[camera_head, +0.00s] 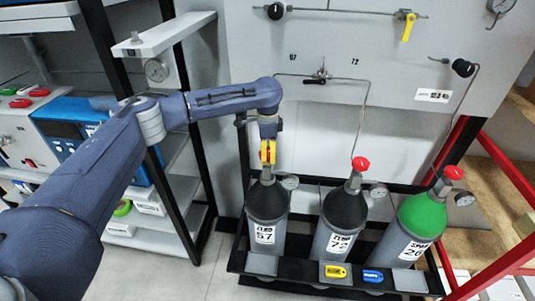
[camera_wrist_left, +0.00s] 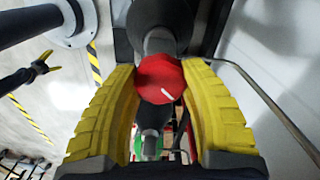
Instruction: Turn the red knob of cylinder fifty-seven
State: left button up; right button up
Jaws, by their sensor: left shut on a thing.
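Cylinder fifty-seven (camera_head: 267,205) is grey with a dark top and a label reading 57. It stands upright at the left end of the rack. Its red knob shows in the left wrist view (camera_wrist_left: 160,80), with a white mark on it. My left gripper (camera_head: 268,152) is above this cylinder, at its valve. In the left wrist view its yellow fingers (camera_wrist_left: 160,95) are on both sides of the red knob and shut on it. In the head view the fingers mostly hide the knob. My right gripper is not in view.
Cylinder 72 (camera_head: 340,215), with a red knob (camera_head: 361,163), and a green-topped cylinder (camera_head: 412,220) stand to the right. Gauges (camera_head: 290,182) sit beside the valves. A grey panel (camera_head: 400,120) with pipes is behind. A red frame (camera_head: 497,160) stands at right, shelves at left.

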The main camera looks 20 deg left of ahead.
pick_arm(q)
jog(key=n, duration=0.6)
jog(key=shift+n, duration=0.3)
jog(key=n, duration=0.5)
jog(key=shift+n, duration=0.4)
jog(key=o, duration=1.3)
jog(key=shift+r, duration=3.75)
